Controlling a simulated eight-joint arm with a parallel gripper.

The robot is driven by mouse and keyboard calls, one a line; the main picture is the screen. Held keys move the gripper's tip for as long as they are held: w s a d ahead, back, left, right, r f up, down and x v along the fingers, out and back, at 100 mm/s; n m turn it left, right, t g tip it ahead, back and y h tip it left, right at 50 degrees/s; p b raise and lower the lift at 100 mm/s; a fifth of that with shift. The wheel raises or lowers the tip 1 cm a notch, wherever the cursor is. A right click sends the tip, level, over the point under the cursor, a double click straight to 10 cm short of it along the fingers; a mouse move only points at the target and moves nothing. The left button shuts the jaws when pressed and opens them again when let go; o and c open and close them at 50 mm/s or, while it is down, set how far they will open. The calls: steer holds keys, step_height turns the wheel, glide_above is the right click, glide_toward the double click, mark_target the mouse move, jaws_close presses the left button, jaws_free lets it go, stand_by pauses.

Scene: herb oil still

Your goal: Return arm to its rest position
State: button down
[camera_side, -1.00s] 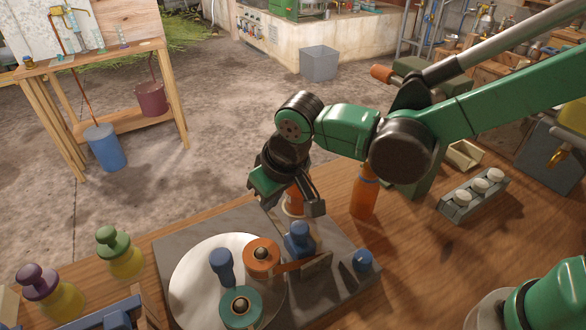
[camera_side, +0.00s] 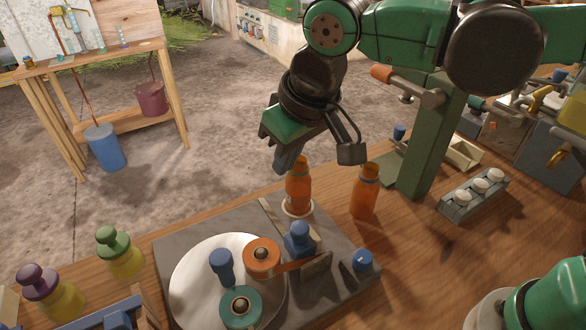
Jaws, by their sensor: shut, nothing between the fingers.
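My arm reaches in from the upper right, and my gripper (camera_side: 318,160) hangs in the air above the far edge of the workbench. The gripper looks apart from the bottle, but the gap is hard to judge.
A second orange bottle (camera_side: 364,192) stands right of the first. A white disc (camera_side: 190,290) bears orange and teal round pieces. A green post (camera_side: 432,140) and a rack with white caps (camera_side: 472,193) stand at right. Jars with green (camera_side: 120,252) and purple (camera_side: 48,290) stoppers stand at left.

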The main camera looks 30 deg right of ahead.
steer(key=s+d+f+m+t, duration=0.1)
steer(key=s+d, duration=0.1)
steer(key=d, duration=0.6)
steer(key=s+d+f+m+t+h, duration=0.1)
steer(key=s+d+f+m+t, duration=0.1)
steer(key=d, duration=0.7)
steer(key=shift+d, duration=0.2)
